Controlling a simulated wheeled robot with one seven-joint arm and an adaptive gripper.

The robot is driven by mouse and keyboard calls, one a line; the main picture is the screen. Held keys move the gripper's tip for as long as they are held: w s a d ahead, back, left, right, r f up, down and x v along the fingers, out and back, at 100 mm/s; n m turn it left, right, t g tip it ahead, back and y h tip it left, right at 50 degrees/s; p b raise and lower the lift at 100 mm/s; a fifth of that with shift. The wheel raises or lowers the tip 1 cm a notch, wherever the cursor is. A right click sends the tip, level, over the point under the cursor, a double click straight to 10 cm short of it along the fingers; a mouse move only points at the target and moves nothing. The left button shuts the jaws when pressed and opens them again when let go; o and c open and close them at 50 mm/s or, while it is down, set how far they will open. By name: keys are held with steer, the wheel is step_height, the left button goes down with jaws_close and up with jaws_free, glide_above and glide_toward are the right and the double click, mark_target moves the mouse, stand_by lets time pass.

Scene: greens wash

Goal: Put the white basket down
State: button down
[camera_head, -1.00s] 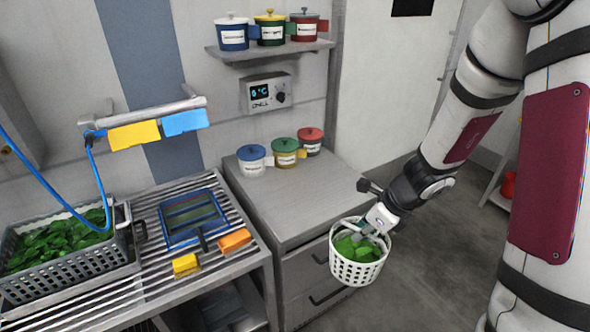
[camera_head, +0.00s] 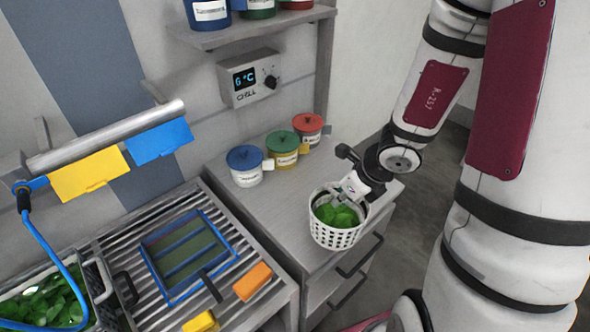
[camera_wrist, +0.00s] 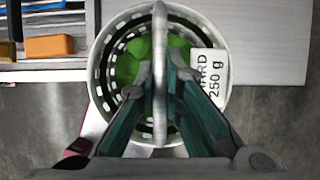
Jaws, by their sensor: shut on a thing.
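The white basket (camera_head: 335,237) is a round, perforated tub with green leaves (camera_head: 338,214) inside. It hangs from my gripper (camera_head: 349,196) at the front edge of the grey counter (camera_head: 285,222). My gripper is shut on the basket's handle (camera_wrist: 159,40), which passes between the fingertips in the wrist view. There the basket's rim (camera_wrist: 97,70) straddles the counter edge, with floor below it. A label reading "HARD 250 g" (camera_wrist: 209,75) shows at its right side. I cannot tell how high its bottom is above the counter.
Blue, green and red lidded pots (camera_head: 283,150) stand at the counter's back. A slatted drain table (camera_head: 150,293) at left holds a blue frame (camera_head: 187,250), an orange block (camera_head: 252,281) and a yellow block (camera_head: 201,322). The counter's middle is clear.

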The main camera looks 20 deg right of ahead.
steer(key=shift+w+a+b, duration=0.1)
steer(key=shift+w+b, duration=0.25)
steer(key=shift+w, duration=0.3)
steer(key=w+b, duration=0.1)
steer(key=b, duration=0.1)
steer(key=w+d+b, duration=0.1)
steer(key=w+b, duration=0.1)
steer(key=w+d+b, duration=0.1)
steer(key=b, duration=0.1)
steer(key=shift+w+f, duration=0.3)
steer(key=shift+w, duration=0.1)
steer(key=w+d+f+p, duration=0.1)
steer(key=w+d+f, duration=0.2)
steer(key=w, duration=0.6)
steer(key=shift+w+d+f, duration=0.25)
steer(key=shift+d+f, duration=0.15)
steer(key=shift+f, duration=0.4)
steer(key=c, duration=1.7)
jaws_free()
